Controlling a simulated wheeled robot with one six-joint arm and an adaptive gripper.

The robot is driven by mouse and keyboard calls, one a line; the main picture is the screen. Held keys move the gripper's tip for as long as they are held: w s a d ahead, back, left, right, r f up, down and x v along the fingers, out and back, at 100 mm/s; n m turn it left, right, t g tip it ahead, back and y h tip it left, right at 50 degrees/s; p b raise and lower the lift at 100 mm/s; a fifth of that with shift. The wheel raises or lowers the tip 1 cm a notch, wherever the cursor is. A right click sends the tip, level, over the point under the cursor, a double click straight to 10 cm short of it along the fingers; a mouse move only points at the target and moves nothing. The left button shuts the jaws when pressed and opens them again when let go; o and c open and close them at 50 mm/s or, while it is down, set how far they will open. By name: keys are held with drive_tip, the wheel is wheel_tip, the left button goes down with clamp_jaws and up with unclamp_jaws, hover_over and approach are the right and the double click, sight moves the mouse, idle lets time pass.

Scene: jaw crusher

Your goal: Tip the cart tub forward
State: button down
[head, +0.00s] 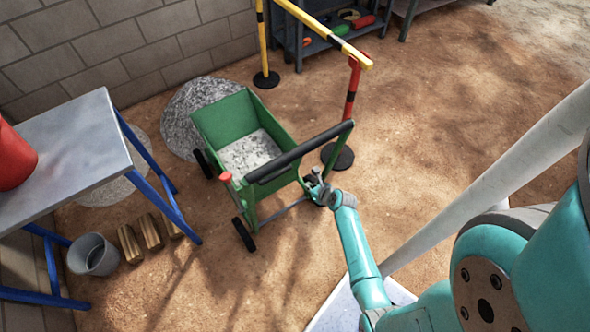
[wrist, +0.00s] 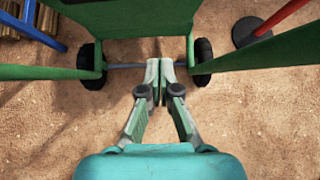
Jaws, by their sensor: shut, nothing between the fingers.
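The green cart tub (head: 213,121) stands in the middle of the head view, open at the top, with grey gravel (head: 250,152) lying in its bottom. A black-gripped handle bar (head: 300,152) crosses above the tub's near end. A red knob (head: 226,177) sits at the near left corner. My gripper (head: 316,180) is at the cart's near right side, below the handle. In the wrist view my gripper (wrist: 160,66) is shut and empty, its tips by the axle rod (wrist: 125,66) between two black wheels (wrist: 91,66). The underside of the tub (wrist: 130,16) shows above.
A grey table (head: 75,150) with blue legs and a red bucket (head: 15,158) stands at left. A grey bucket (head: 93,254) and wooden blocks (head: 152,232) lie below. A gravel heap (head: 190,110) is beyond the cart. A red post (head: 350,100) stands close right. Floor at right is open.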

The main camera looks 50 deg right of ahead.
drive_tip(key=w+d+f, duration=0.2)
drive_tip(key=w+f, duration=0.2)
drive_tip(key=w, duration=0.6)
drive_tip(key=shift+d+f, duration=0.15)
drive_tip(key=shift+d, duration=0.25)
